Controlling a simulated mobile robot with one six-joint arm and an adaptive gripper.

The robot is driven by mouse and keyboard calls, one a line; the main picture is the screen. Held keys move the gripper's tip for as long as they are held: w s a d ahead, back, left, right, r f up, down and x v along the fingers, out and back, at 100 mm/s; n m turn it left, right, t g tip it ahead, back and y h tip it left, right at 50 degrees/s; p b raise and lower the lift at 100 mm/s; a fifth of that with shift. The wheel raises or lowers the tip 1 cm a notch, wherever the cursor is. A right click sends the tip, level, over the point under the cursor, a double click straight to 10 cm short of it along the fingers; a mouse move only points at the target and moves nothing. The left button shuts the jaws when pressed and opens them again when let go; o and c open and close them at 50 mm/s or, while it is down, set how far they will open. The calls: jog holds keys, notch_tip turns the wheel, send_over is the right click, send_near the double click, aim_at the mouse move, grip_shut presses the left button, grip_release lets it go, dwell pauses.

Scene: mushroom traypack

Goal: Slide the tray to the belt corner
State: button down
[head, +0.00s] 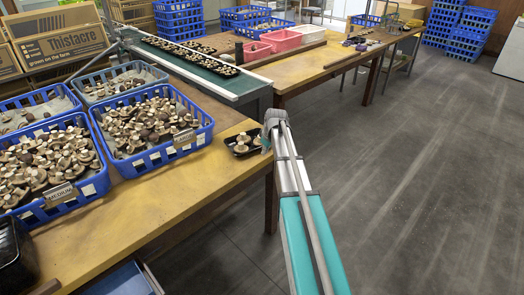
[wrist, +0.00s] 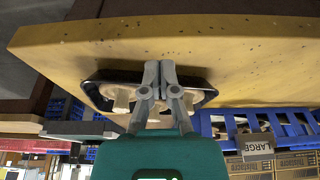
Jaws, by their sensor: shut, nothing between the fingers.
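A small black tray (head: 233,152) with several mushrooms sits on the yellow table, near its right-hand edge and in front of the near end of the green belt (head: 236,84). My gripper (head: 266,144) is at the tray's right side in the head view, its fingers low beside it. In the wrist view the shut fingers (wrist: 160,68) stand in front of the tray (wrist: 95,88), hiding its middle; mushrooms show on both sides of them. Nothing is between the fingers. I cannot tell whether they touch the tray.
Blue crates of mushrooms (head: 126,171) stand left of the tray, one with a LARGE label (wrist: 255,141). Several filled black trays (head: 188,53) line the belt. The table (head: 190,200) is bare in front of the tray. Its edge drops to open floor on the right.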

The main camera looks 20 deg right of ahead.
jog(key=p+v, duration=0.6)
jog(key=v, duration=0.1)
dwell(0.3)
jog(key=shift+r, duration=0.1)
dwell(0.5)
jog(key=s+a+r+m+g+p, duration=0.1)
jog(key=s+a+r+m+p, duration=0.1)
jog(key=s+a, duration=0.9)
jog(key=s+a+r+m+g+h+p, duration=0.1)
jog(key=s+a+r+m+g+p, duration=0.1)
jog(key=s+a, duration=1)
jog(key=shift+s+r+p, duration=0.45)
jog(key=shift+r+p, duration=0.05)
jog(key=shift+p, duration=0.55)
jog(key=shift+d, duration=0.1)
